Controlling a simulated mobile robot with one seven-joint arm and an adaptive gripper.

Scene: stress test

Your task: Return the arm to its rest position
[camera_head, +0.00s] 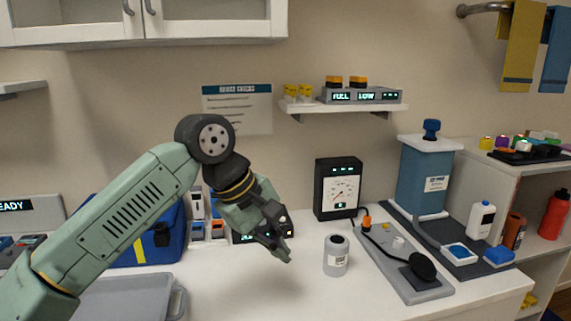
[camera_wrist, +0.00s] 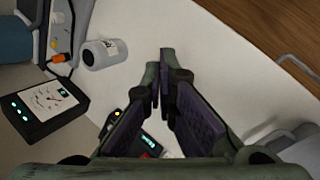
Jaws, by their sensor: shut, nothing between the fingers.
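My arm reaches in from the lower left of the head view, pale green with dark joints. My gripper (camera_head: 286,256) hangs above the white counter (camera_head: 235,295), tilted down to the right, with its fingers together and empty. The jar also shows in the wrist view (camera_wrist: 103,54).
A black gauge box (camera_head: 337,189) stands behind the jar. A grey board with a black disc (camera_head: 422,266) and a blue press (camera_head: 424,180) are to the right. A blue bag (camera_head: 160,238) and grey tray (camera_head: 125,297) lie left, near my arm. A shelf (camera_head: 343,107) hangs above.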

